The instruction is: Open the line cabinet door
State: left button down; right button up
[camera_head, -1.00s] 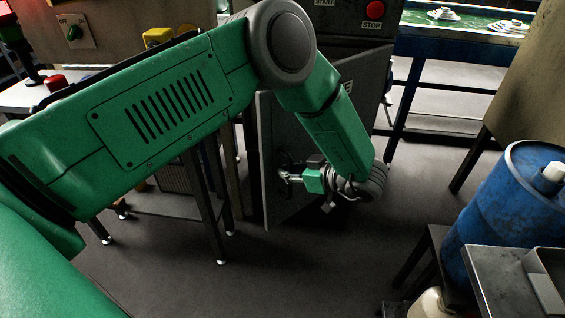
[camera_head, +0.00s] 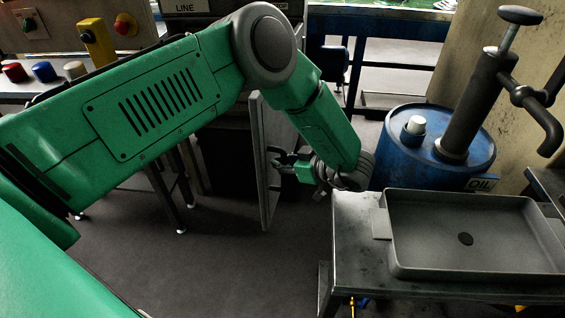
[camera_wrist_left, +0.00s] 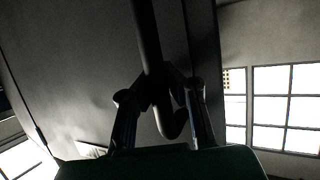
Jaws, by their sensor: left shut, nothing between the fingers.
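The line cabinet (camera_head: 218,150), with a LINE label at its top, stands behind my green left arm. Its grey door (camera_head: 257,165) stands swung out and shows narrow in the head view, with the dark inside to its left. My left gripper (camera_head: 277,158) is at the right side of the door, near its handle. In the left wrist view the dark handle bar (camera_wrist_left: 147,38) runs down to the fingers of my left gripper (camera_wrist_left: 163,78), which look closed around or beside it. The fingers are shut with nothing gripped between them. My right gripper is out of view.
A grey bench (camera_head: 358,232) with a metal tray (camera_head: 470,266) stands close at the right. A blue oil drum (camera_head: 400,160) with a hand pump (camera_head: 480,100) stands behind it. Coloured buttons (camera_head: 43,71) sit at the left. The floor (camera_head: 235,270) below the door is clear.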

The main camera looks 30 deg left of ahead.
pick_arm(q)
jog(key=shift+d, duration=0.25)
jog(key=c, duration=1.6)
grip_release()
jog(key=shift+s, duration=0.1)
jog(key=shift+o, duration=0.3)
jog(key=shift+d, duration=0.2)
jog(key=shift+r, duration=0.1)
